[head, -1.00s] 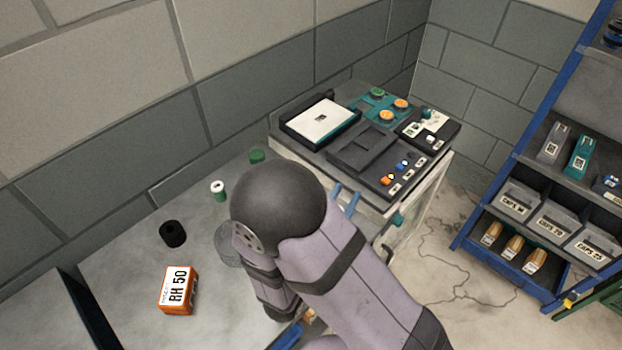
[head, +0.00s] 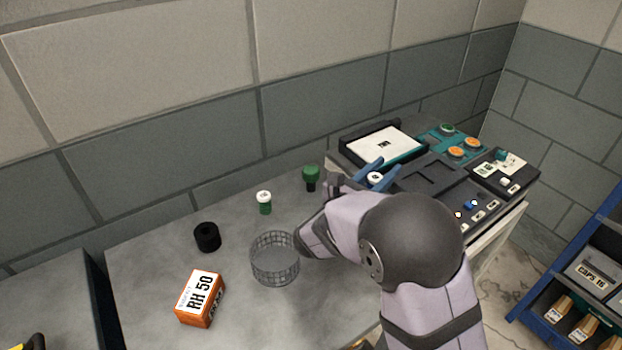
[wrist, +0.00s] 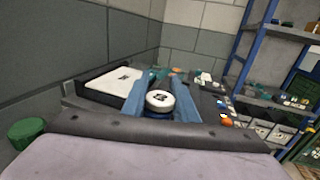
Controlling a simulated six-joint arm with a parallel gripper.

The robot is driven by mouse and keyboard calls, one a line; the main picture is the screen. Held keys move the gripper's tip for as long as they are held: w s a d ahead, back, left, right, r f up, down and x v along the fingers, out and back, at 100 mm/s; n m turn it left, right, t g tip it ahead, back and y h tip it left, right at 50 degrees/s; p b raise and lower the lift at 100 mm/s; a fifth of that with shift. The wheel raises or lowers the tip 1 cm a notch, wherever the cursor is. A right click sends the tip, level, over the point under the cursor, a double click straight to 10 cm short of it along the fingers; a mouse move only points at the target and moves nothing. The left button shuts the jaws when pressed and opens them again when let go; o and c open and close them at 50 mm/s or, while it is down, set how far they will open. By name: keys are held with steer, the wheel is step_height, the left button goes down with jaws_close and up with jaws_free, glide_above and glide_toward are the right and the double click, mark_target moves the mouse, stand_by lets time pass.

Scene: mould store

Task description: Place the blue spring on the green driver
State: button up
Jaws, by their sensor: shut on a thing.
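My gripper (head: 376,172) is at the right end of the grey bench, by the front left of the dark console. Its two blue fingers are shut on a short round piece with a white, black-marked top (head: 375,178). In the wrist view this piece (wrist: 160,99) sits between the fingers and shows blue under its white top, so I take it for the blue spring. The green driver (head: 311,177), a green head on a dark stem, stands upright on the bench left of my gripper, apart from it. Its green top (wrist: 27,131) shows at the left edge of the wrist view.
A green piece with a white top (head: 264,202), a black ring (head: 207,237), a wire basket (head: 275,258) and an orange RH 50 box (head: 200,298) stand on the bench. The console (head: 432,183) is right, close to my gripper. A blue shelf rack (head: 570,260) stands far right.

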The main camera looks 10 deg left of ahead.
steer(key=w+a+r+n+t+y, duration=0.1)
steer(key=w+a+r+n+y, duration=0.1)
steer(key=w+a+r+y, duration=0.4)
steer(key=w+a+r+n+t+y, duration=0.1)
steer(key=w+a+r+n, duration=0.25)
steer(key=a, duration=0.35)
steer(key=a+f+y+p, duration=0.1)
steer(key=a+f, duration=0.4)
steer(key=f, duration=0.6)
steer(key=shift+n+y+p, duration=0.3)
steer(key=shift+n+y, duration=0.15)
steer(key=shift+y, duration=0.45)
steer(key=shift+s+f, duration=0.1)
steer(key=shift+f, duration=0.2)
steer(key=o, duration=1.1)
steer(key=shift+r, duration=0.1)
steer(key=shift+r, duration=0.1)
